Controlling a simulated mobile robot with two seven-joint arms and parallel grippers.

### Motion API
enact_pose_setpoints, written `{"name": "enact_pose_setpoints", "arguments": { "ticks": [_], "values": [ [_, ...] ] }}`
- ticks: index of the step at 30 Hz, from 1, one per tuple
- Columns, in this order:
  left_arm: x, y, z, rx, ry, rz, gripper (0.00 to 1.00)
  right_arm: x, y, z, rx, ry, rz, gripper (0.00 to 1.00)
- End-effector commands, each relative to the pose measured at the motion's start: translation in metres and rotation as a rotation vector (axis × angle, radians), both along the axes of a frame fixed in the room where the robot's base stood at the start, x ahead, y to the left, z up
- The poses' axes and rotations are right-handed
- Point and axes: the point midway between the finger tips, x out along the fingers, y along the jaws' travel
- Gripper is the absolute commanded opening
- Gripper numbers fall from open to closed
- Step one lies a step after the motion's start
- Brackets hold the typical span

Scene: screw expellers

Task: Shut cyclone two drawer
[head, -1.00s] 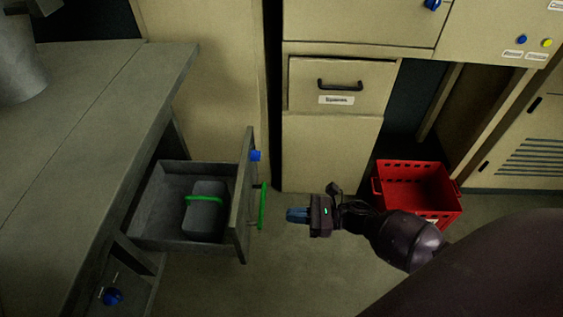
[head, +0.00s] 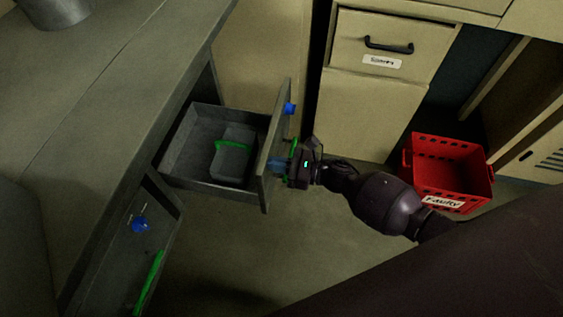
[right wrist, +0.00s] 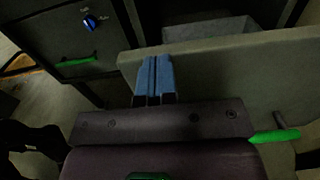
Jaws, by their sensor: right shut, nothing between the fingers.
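The open drawer (head: 205,183) sticks out from under the grey workbench at the left in the head view. Its front panel (head: 273,150) has a blue knob (head: 290,108) and a green handle, mostly hidden behind my gripper. A grey box with a green handle (head: 234,158) lies inside. My right gripper (head: 278,165) is shut and empty, its blue fingertips at the outer face of the front panel. In the right wrist view the fingers (right wrist: 154,75) lie over the panel (right wrist: 225,85), beside the green handle (right wrist: 275,135). I cannot tell whether they touch. My left gripper is not in view.
Another closed bench front with a blue knob (head: 139,224) and green handle (head: 148,282) is nearer, below the drawer. A red crate labelled "Faulty" (head: 445,203) stands on the floor at right. A beige cabinet (head: 368,115) stands behind. Floor in front is clear.

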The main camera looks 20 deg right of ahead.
Motion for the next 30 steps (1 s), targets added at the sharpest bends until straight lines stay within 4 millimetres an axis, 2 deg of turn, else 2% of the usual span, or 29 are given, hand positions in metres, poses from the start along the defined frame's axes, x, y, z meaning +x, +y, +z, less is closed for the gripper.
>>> {"name": "enact_pose_setpoints", "arguments": {
  "ticks": [9,14,20,24,30],
  "values": [
    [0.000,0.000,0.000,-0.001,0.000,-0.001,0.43,0.001,0.001,0.000,0.000,0.000,0.000,0.00],
    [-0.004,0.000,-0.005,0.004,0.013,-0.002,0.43,0.007,0.011,-0.001,0.001,-0.001,0.001,0.00],
    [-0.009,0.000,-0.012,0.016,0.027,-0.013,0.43,0.026,0.041,-0.004,0.004,0.002,0.001,0.00],
    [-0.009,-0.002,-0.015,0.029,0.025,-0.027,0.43,0.045,0.071,-0.005,0.004,0.004,0.003,0.00],
    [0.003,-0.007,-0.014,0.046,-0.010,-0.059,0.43,0.076,0.117,-0.007,0.003,0.006,0.002,0.00]
  ]
}}
